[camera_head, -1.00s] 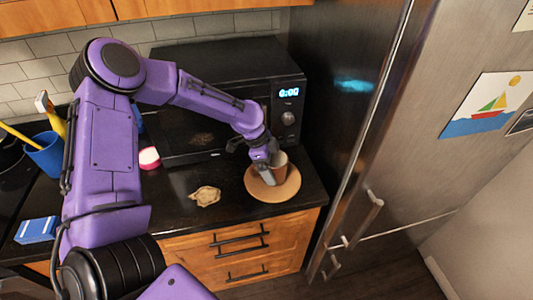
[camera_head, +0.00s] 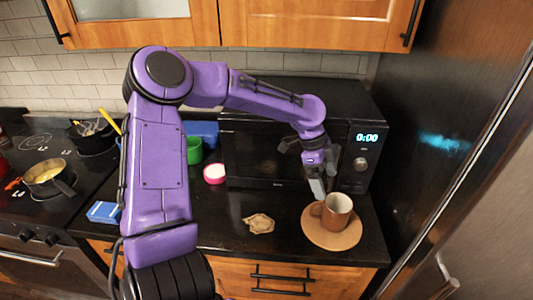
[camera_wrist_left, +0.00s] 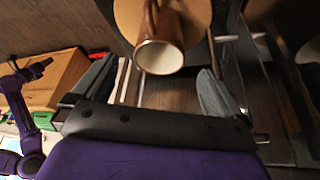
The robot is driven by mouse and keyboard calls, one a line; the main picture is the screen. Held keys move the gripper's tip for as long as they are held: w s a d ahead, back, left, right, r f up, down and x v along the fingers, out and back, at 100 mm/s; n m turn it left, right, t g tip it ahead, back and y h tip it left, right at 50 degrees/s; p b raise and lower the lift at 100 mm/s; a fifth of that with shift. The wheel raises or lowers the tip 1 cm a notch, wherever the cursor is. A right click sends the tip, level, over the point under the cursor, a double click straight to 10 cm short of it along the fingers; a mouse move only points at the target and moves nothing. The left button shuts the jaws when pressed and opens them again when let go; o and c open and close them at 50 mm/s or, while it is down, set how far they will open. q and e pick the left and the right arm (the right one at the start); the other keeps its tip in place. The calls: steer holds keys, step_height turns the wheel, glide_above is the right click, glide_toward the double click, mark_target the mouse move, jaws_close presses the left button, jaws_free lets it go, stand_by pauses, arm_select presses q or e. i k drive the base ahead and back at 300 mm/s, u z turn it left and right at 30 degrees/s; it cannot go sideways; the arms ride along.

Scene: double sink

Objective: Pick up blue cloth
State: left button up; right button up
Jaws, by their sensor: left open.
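No blue cloth is clearly identifiable. A small flat blue item (camera_head: 104,212) with white markings lies at the counter's front left; I cannot tell whether it is cloth or a packet. A crumpled beige cloth-like piece (camera_head: 258,223) lies on the dark counter. My left gripper (camera_head: 318,186) is open and empty, just above and left of a brown mug (camera_head: 338,213). In the left wrist view the mug (camera_wrist_left: 160,56) shows beyond the spread fingers (camera_wrist_left: 155,88). My right gripper is not in view.
The mug stands upright on a round wooden board (camera_head: 332,240). A black microwave (camera_head: 262,155) stands behind. A pink-and-white round item (camera_head: 214,173), a green cup (camera_head: 194,150) and a blue object (camera_head: 205,130) are left of it. A stove with a pan (camera_head: 45,172) is far left.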

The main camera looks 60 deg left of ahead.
mark_target(104, 212)
steer(key=u, duration=3.15)
